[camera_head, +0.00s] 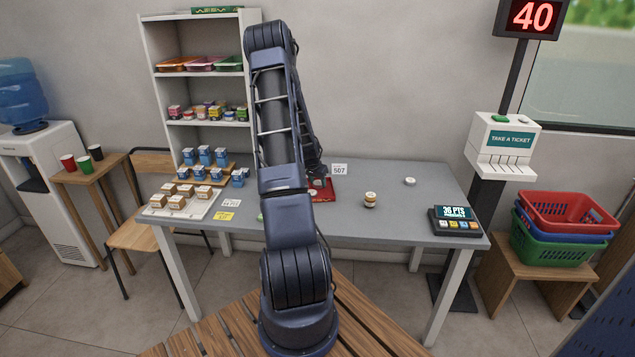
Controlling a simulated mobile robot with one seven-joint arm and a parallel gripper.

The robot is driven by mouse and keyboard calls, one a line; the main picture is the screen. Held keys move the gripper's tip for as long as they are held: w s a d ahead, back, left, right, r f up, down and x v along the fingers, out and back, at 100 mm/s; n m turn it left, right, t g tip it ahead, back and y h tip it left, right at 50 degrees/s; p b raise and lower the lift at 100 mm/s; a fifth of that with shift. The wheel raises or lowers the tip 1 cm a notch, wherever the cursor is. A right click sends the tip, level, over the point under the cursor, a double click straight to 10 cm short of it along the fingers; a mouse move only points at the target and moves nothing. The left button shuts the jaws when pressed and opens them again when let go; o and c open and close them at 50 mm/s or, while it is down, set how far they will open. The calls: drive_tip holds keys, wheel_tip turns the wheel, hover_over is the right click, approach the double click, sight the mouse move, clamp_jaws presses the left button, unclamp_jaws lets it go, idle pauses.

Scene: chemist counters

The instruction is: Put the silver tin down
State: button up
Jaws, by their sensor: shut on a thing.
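My arm reaches out over the grey counter (345,225). My gripper (317,179) is at its far end, low over a red mat (327,196) near the back edge. It is shut on a small pale piece (317,184), which seems to be the silver tin; the arm and fingers hide most of it. I cannot tell whether the tin touches the mat. A small round pale tin (409,181) lies apart on the counter to the right. A small jar with a brown band (370,199) stands between them.
A card marked 507 (339,169) stands behind the mat. A points display (456,220) sits at the right front corner. Blue boxes (205,157) and a white tray of brown boxes (158,211) fill the left. The counter's right middle is mostly clear.

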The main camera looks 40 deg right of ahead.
drive_tip(key=o, duration=1)
drive_tip(key=shift+f, duration=0.1)
drive_tip(key=v, duration=1.2)
drive_tip(key=s+a+r+n+t+y, duration=0.1)
drive_tip(key=s+a+r+n, duration=0.15)
drive_tip(key=a+r, duration=0.9)
drive_tip(key=s+a+r+n+t+y, duration=0.15)
drive_tip(key=a+r+n, duration=0.25)
drive_tip(key=a+r, duration=0.7)
drive_tip(key=s+a+r+n, duration=0.1)
drive_tip(key=s+a+n, duration=0.1)
drive_tip(key=s+a, duration=0.5)
drive_tip(key=s+a+r+n+y, duration=0.1)
drive_tip(key=s+a+r+n, duration=0.1)
drive_tip(key=s+a, duration=0.5)
drive_tip(key=s+a+r+n, duration=0.2)
drive_tip(key=s+a+n, duration=0.1)
drive_tip(key=s+a, duration=0.4)
drive_tip(key=shift+s+y, duration=0.35)
drive_tip(key=shift+s, duration=0.25)
